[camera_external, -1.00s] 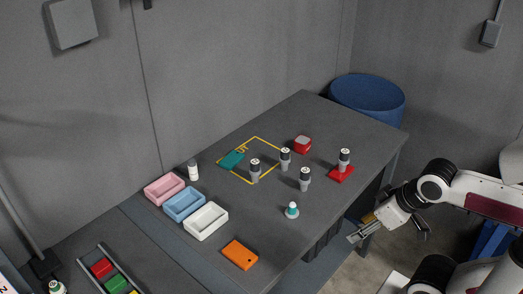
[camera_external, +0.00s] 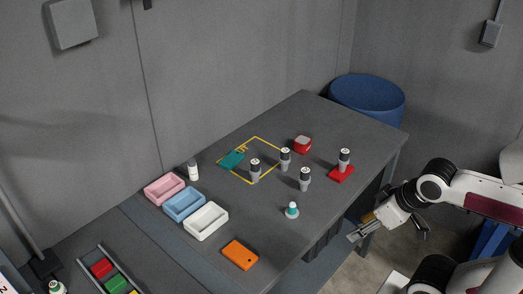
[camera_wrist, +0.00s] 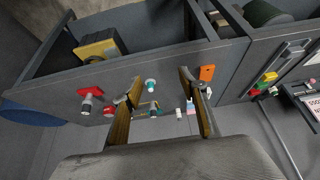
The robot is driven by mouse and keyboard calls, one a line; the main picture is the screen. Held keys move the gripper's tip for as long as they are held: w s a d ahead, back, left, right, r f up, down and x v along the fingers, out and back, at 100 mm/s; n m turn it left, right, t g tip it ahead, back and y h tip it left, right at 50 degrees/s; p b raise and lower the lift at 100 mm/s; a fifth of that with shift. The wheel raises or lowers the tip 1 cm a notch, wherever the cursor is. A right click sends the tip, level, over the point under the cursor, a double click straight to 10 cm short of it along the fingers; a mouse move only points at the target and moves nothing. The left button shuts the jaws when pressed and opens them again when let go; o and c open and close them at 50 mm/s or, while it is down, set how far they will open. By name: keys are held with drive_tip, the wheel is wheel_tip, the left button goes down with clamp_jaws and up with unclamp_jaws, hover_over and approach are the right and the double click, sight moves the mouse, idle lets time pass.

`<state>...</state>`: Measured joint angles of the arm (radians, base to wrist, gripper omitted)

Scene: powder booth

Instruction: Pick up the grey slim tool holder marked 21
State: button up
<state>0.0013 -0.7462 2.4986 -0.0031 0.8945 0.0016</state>
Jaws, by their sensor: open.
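Several grey slim tool holders with black bands and pale marked tops stand upright on the dark table. One (camera_external: 255,171) is on the left, one (camera_external: 285,159) behind it, one (camera_external: 305,179) nearer the front, and one (camera_external: 344,160) on a red block (camera_external: 341,174). The numbers are too small to read, so I cannot tell which is 21. My gripper (camera_external: 358,233) is open and empty, beyond the table's right front edge and apart from every holder. In the wrist view its fingers (camera_wrist: 160,75) are spread, with the table items small and far beyond.
Pink (camera_external: 165,188), blue (camera_external: 184,203) and white (camera_external: 206,221) trays stand at the left. A teal block (camera_external: 232,160), red box (camera_external: 303,144), small teal-topped piece (camera_external: 292,211), white bottle (camera_external: 193,170) and orange block (camera_external: 240,254) are also on the table. A blue barrel (camera_external: 368,98) stands behind.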

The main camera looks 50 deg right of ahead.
drive_tip(key=w+d+r+t+h, duration=0.1)
drive_tip(key=w+d, duration=0.3)
drive_tip(key=w, duration=0.5)
drive_tip(key=w+d+t+h, duration=0.15)
drive_tip(key=w+d, duration=0.25)
drive_tip(key=w, duration=0.4)
drive_tip(key=w+d+r+t, duration=0.15)
drive_tip(key=w+d, duration=0.25)
drive_tip(key=w, duration=0.5)
drive_tip(key=w+d+f+n+t+y, duration=0.1)
drive_tip(key=w+d+f+t, duration=0.1)
drive_tip(key=w+f, duration=0.5)
drive_tip(key=n+t+y, duration=0.1)
drive_tip(key=y, duration=0.3)
approach(255, 171)
drive_tip(key=w+d+r, duration=0.1)
drive_tip(key=w, duration=0.2)
drive_tip(key=shift+f+n+t+y, duration=0.25)
drive_tip(key=shift+f+n+t, duration=0.05)
drive_tip(key=shift+x, duration=1.25)
